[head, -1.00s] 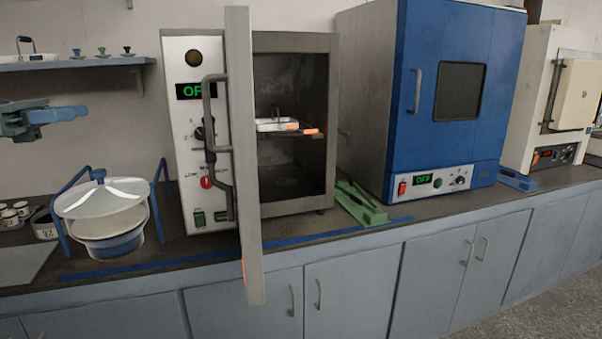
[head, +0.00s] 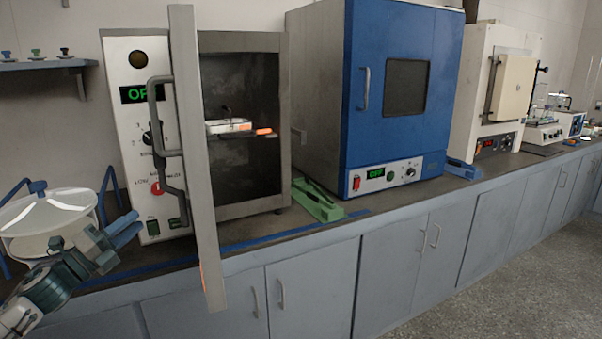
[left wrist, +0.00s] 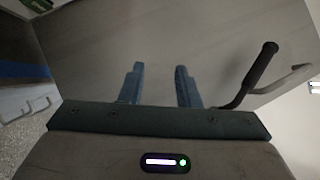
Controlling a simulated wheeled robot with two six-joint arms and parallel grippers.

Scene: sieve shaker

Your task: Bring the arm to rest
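My left gripper (head: 135,228) is at the lower left of the head view, in front of the white oven's control panel and beside the white sieve bowl (head: 45,215). In the left wrist view its two blue fingers (left wrist: 160,80) stand apart with nothing between them. A grey flat surface, probably the oven door, fills the background there, with a dark handle (left wrist: 262,70) to the right of the fingers. My right gripper is in neither view.
The white oven's door (head: 198,150) stands open toward me, and a white tray (head: 228,126) sits on the shelf inside. Floor at the lower right is clear.

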